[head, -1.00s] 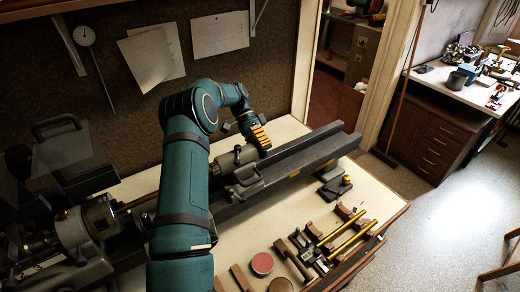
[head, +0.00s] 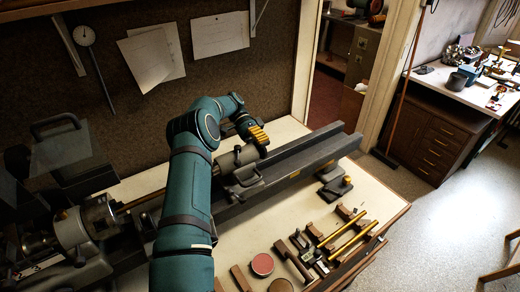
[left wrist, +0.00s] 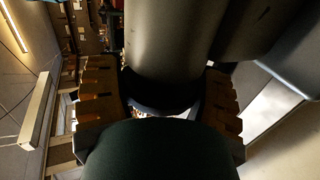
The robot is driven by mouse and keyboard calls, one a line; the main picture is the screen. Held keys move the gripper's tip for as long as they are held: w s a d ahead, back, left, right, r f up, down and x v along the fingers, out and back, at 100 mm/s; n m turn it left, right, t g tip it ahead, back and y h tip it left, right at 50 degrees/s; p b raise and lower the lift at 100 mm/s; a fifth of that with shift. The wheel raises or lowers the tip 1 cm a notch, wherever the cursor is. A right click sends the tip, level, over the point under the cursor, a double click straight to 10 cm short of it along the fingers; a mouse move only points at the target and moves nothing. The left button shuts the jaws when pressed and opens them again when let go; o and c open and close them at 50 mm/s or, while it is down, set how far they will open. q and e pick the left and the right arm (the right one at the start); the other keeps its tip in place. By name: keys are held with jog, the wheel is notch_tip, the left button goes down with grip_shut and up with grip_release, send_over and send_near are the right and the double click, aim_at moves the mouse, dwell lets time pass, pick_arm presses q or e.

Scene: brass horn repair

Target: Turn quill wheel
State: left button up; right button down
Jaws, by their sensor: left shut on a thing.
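The lathe's tailstock (head: 243,170) sits on the long grey bed in the head view. My left gripper (head: 258,134), with yellow ribbed fingers, is at the tailstock's right, upper end. The quill wheel there is mostly hidden by the fingers in the head view. In the left wrist view the fingers stand on both sides of a dark rounded rim, which I take for the quill wheel (left wrist: 160,92). A grey cylindrical body (left wrist: 165,40) lies beyond it. The left gripper is shut on the wheel. My right gripper is not in view.
The grey lathe bed (head: 312,157) runs to the right past the tailstock. A tool block (head: 334,188), a hammer, brass rods and round tins lie on the pale bench (head: 375,195) in front. The headstock (head: 98,222) is at the left.

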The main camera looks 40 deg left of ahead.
pick_arm(q)
jog(key=shift+r, duration=0.1)
jog(key=o, duration=1.1)
jog(key=shift+o, duration=0.2)
jog(key=shift+d, duration=0.1)
